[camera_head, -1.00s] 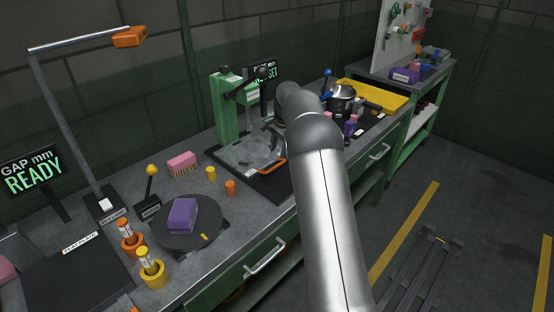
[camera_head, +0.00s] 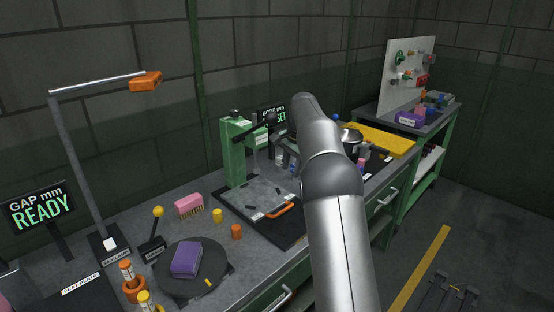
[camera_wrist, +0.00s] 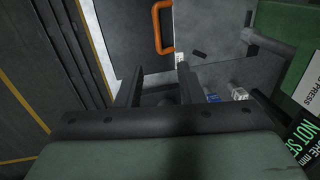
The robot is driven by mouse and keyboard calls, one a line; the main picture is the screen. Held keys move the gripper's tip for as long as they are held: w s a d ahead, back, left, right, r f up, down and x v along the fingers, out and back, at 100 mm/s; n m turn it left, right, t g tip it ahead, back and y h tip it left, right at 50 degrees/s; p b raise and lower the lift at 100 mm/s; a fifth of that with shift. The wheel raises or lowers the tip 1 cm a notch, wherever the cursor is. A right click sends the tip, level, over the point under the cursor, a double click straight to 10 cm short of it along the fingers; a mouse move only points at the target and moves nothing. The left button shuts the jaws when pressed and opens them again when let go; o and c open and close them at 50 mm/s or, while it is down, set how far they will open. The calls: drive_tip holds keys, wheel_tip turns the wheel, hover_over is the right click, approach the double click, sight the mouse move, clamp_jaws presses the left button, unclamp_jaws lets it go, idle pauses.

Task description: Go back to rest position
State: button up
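My gripper (camera_wrist: 160,85) shows in the wrist view with its two dark fingers apart and nothing visible between them. In the head view my own arm hides most of the gripper, beside the green press (camera_head: 232,155). Past the fingers in the wrist view is a grey plate with an orange handle (camera_wrist: 158,28). In the head view this orange handle (camera_head: 281,210) lies at the plate's front edge. The gripper appears to be above the bench, apart from the plate.
A purple block (camera_head: 186,258) sits on a dark round turntable (camera_head: 212,283). A pink brush (camera_head: 189,204), a yellow cylinder (camera_head: 217,215) and an orange cylinder (camera_head: 236,231) stand nearby. A yellow tray (camera_head: 385,141) and pegboard (camera_head: 400,90) are at right.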

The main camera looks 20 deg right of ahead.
drive_tip(key=s+a+r+n, duration=0.1)
drive_tip(key=s+a+n, duration=0.3)
drive_tip(key=s, duration=0.6)
drive_tip(key=s+a+r+n, duration=0.2)
drive_tip(key=s+a, duration=0.4)
drive_tip(key=s, duration=0.4)
drive_tip(key=s+a+f+n, duration=0.1)
drive_tip(key=s+f+n, duration=0.1)
drive_tip(key=s, duration=0.6)
drive_tip(key=s+a+f+n+g, duration=0.1)
drive_tip(key=s+f, duration=0.3)
drive_tip(key=s, duration=0.4)
drive_tip(key=s+a+f+n+h, duration=0.1)
drive_tip(key=s+a+f+n, duration=0.1)
drive_tip(key=s, duration=0.6)
drive_tip(key=shift+s+a+f+n+g, duration=0.3)
drive_tip(key=shift+s+f+n, duration=0.1)
drive_tip(key=shift+f+n, duration=0.4)
drive_tip(key=shift+r, duration=0.1)
